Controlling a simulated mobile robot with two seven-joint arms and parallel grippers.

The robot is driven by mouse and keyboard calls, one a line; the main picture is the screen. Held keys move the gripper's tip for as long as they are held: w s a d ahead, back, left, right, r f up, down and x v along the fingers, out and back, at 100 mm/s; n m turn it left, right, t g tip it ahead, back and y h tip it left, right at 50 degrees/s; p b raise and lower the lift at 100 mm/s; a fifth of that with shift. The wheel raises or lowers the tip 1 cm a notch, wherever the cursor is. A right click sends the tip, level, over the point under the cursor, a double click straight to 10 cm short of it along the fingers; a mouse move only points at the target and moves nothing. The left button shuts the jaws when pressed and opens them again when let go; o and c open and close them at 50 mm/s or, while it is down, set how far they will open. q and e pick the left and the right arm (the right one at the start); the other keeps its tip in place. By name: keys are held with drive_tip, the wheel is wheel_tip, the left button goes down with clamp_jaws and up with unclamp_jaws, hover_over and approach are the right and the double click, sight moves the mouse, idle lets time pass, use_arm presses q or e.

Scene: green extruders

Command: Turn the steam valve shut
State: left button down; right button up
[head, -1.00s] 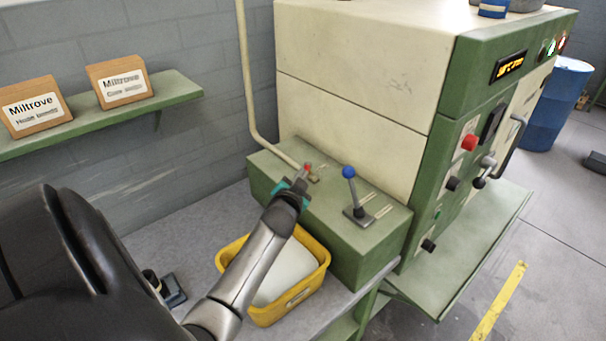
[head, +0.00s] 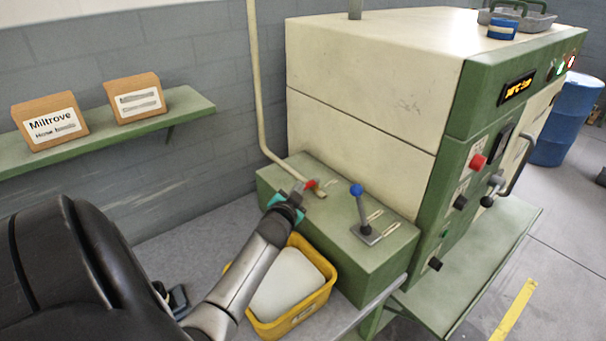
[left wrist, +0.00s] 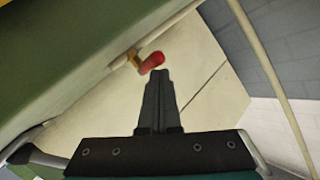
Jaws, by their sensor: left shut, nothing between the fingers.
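The steam valve is a small brass fitting with a red handle (head: 310,184) at the lower end of the cream pipe, by the green box. In the left wrist view the red handle (left wrist: 152,62) points away from the brass body (left wrist: 134,58), just beyond my fingertips. My left gripper (head: 299,187) is right beside the handle, its fingers shut with nothing between them. In the left wrist view its fingertips (left wrist: 159,74) are close to the handle's end; I cannot tell whether they touch. My right gripper is out of view.
A lever with a blue knob (head: 356,190) stands on the green box (head: 345,240) right of the valve. A yellow bin (head: 297,319) with white contents sits below my left forearm. The cream pipe (head: 257,90) rises by the wall. A green shelf (head: 190,108) holds two labelled boxes.

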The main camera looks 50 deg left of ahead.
use_arm(q)
drive_tip(key=shift+s+a, duration=0.1)
drive_tip(key=shift+a, duration=0.25)
idle(0.4)
drive_tip(key=shift+r, duration=0.1)
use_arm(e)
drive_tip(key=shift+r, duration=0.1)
